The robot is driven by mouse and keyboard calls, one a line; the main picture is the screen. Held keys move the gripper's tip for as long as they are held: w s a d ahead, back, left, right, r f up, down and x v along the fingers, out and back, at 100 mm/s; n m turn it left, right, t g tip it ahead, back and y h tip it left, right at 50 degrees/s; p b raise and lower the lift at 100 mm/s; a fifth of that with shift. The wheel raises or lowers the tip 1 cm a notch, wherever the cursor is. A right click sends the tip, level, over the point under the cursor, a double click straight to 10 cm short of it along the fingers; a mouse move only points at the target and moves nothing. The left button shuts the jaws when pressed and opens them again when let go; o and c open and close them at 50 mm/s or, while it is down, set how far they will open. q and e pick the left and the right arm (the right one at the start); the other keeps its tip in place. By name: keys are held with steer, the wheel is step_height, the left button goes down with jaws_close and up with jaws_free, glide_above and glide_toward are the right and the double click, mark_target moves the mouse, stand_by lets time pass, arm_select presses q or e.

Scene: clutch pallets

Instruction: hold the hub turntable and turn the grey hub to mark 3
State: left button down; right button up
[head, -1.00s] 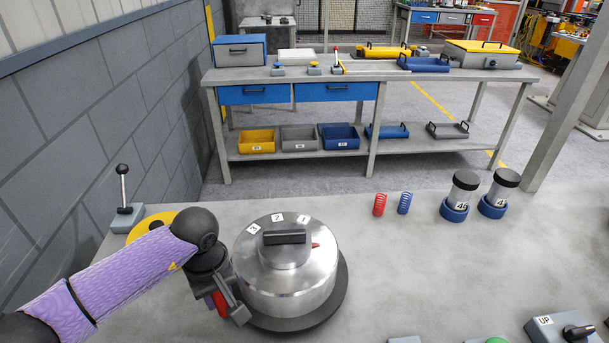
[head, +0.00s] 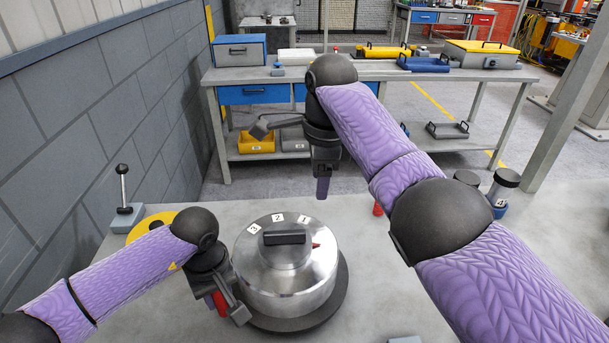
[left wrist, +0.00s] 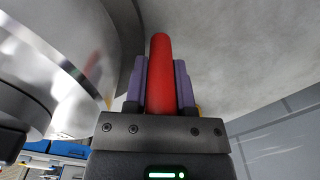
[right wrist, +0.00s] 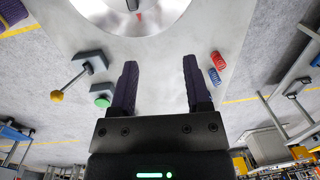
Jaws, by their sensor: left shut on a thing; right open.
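The hub turntable is a silver drum (head: 285,285) on a dark round base (head: 338,300). The grey hub (head: 286,256) on top carries a black bar (head: 284,238) and a red pointer (head: 316,246), which points right, beyond mark 1 (head: 303,219). Mark 2 (head: 278,218) and mark 3 (head: 254,229) lie further left along the rim. My left gripper (head: 225,305) is shut on a red handle (left wrist: 160,75) beside the drum. My right gripper (head: 323,188) is open and empty, raised behind and right of the drum; its spread fingers show in the right wrist view (right wrist: 160,80).
A lever box (head: 124,215) and a yellow disc (head: 150,224) are at the left. A red spring (right wrist: 217,58) and a blue spring (right wrist: 214,77) stand on the table, with a green button (right wrist: 102,100) opposite. My right arm hides much of the table's right side.

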mark_target(304, 230)
steer(key=shift+g+h, duration=0.3)
steer(key=shift+g, duration=0.1)
steer(key=a+f, duration=0.1)
steer(key=f, duration=0.2)
steer(key=s+a+f, duration=0.1)
steer(key=f, duration=0.3)
steer(key=s+f, duration=0.1)
steer(key=f, duration=0.2)
steer(key=shift+s+a+f, duration=0.1)
steer(key=shift+a+f, duration=0.1)
steer(key=shift+a, duration=0.2)
steer(key=shift+c, duration=0.3)
jaws_close()
steer(key=shift+r, duration=0.1)
